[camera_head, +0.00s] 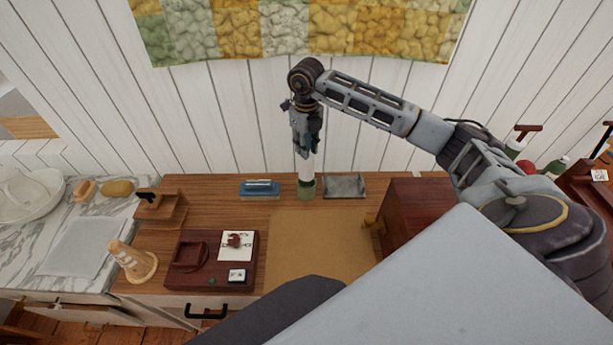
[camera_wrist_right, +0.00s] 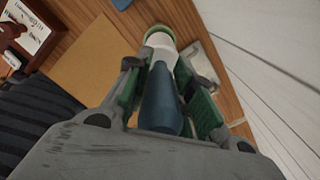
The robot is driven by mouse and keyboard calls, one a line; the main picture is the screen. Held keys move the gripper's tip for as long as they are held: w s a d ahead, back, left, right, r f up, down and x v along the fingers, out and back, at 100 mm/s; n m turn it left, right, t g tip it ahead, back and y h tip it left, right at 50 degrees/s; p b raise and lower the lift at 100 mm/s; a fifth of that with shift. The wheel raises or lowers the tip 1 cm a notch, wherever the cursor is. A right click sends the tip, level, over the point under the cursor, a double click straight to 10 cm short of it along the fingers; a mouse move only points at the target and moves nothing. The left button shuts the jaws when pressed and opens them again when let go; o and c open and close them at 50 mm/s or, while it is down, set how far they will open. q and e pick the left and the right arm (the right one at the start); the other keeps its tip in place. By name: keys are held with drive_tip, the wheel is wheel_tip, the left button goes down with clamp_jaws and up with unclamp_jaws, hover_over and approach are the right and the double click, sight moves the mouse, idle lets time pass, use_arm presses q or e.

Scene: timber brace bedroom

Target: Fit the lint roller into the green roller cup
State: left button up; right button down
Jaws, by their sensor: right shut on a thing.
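The lint roller has a white roll (camera_head: 305,169) and a dark blue handle (camera_wrist_right: 161,98). My right gripper (camera_head: 306,135) is shut on the handle and holds the roller upright, roll down, near the back of the wooden desk. In the wrist view my right gripper (camera_wrist_right: 166,95) has its green-padded fingers on both sides of the handle. The green roller cup (camera_head: 306,189) stands on the desk directly below. The roll's lower end meets the cup's mouth, and the green rim (camera_wrist_right: 157,29) shows around it in the wrist view. I cannot tell how deep it sits. My left gripper is out of view.
A blue tray (camera_head: 260,193) lies left of the cup and a grey tray (camera_head: 344,192) close on its right. A dark red cabinet (camera_head: 408,207) stands further right. A tan mat (camera_head: 318,245) covers the middle front. A dark red stamp tray (camera_head: 218,273) lies at the left.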

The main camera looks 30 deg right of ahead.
sight(307, 166)
drive_tip(key=shift+f+p, duration=0.4)
drive_tip(key=shift+f, duration=2.25)
drive_tip(key=shift+f+p, duration=0.4)
drive_tip(key=shift+f, duration=1.5)
drive_tip(key=c, duration=1.2)
unclamp_jaws()
drive_tip(key=shift+c, duration=0.2)
drive_tip(key=shift+r, duration=0.2)
wheel_tip(307, 166, up, 12)
drive_tip(key=shift+f+b, duration=0.1)
drive_tip(key=shift+b, duration=1.1)
